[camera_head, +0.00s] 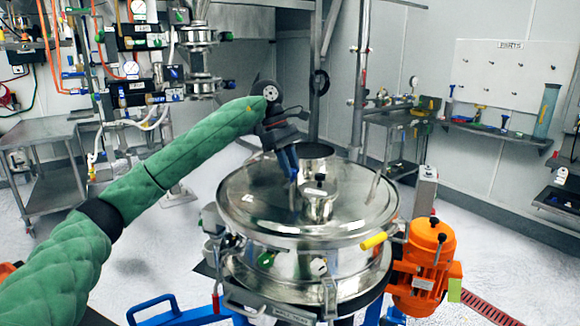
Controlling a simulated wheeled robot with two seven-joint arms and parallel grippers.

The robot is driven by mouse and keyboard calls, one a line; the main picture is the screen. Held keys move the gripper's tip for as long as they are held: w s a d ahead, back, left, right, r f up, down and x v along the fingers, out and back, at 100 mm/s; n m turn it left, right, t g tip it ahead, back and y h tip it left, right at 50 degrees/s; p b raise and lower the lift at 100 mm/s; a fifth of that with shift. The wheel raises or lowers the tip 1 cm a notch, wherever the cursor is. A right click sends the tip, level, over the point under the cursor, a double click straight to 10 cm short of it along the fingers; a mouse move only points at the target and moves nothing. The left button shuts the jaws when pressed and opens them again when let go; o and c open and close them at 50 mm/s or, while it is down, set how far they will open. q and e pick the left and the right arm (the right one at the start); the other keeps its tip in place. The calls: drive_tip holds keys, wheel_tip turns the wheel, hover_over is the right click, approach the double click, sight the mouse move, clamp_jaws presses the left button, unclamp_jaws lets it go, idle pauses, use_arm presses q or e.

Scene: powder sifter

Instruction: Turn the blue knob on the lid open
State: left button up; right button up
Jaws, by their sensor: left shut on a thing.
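The round shiny metal lid (255,205) sits on the steel sifter drum in the middle of the view. My left gripper (291,172) reaches in from the left on a green-sleeved arm and points down over the lid's middle. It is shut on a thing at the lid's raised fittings. Narrow blue parts (287,160) show at its fingers; I take the blue knob to be there, but fingers and knob are hard to tell apart. A small metal cylinder (319,205) with a dark top knob stands just right of the gripper. My right gripper is not in view.
An orange motor (424,265) and a yellow handle (374,241) stick out at the sifter's right. A metal port (315,150) rises behind the gripper. A steel table (42,135) stands at the left. A blue tubular frame (178,314) lies at the front.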

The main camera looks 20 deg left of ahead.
use_arm(q)
drive_tip(key=o, duration=1)
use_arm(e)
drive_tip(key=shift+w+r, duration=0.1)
use_arm(q)
drive_tip(key=shift+w+a+r, duration=0.15)
drive_tip(key=shift+a+r, duration=0.1)
drive_tip(key=shift+r, duration=0.3)
drive_tip(key=b+v, duration=0.1)
drive_tip(key=v, duration=0.5)
drive_tip(key=shift+r+b, duration=0.25)
drive_tip(key=shift+b, duration=0.15)
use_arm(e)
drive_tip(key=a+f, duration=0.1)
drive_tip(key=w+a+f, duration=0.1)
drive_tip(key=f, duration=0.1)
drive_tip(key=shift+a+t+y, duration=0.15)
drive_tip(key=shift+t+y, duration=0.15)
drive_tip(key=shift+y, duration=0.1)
use_arm(q)
drive_tip(key=shift+a, duration=0.15)
